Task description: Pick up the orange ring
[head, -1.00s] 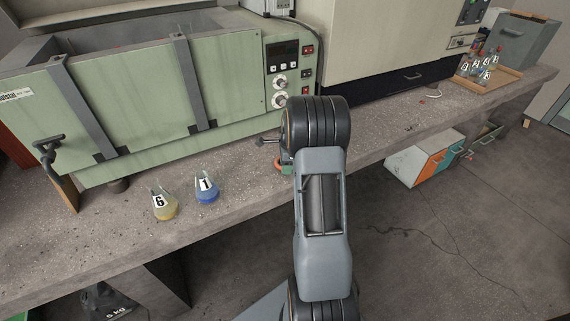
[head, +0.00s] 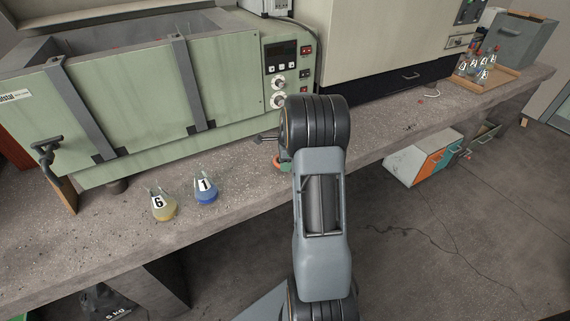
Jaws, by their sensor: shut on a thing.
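The orange ring (head: 281,163) shows in the head view as a small curved piece at the left edge of my arm, above or on the bench. The rest of it is hidden behind the dark joint of my arm. A small greenish part shows just above the ring; I cannot tell what it belongs to. My gripper is hidden behind my own arm, so its jaws and their contact with the ring cannot be seen.
Flasks labelled 6 (head: 163,206) and 1 (head: 206,190) stand left of the ring near the front edge of the bench (head: 110,228). The green bath (head: 150,90) stands behind. A wooden tray (head: 508,76) with several flasks is at far right. The bench right of my arm is mostly clear.

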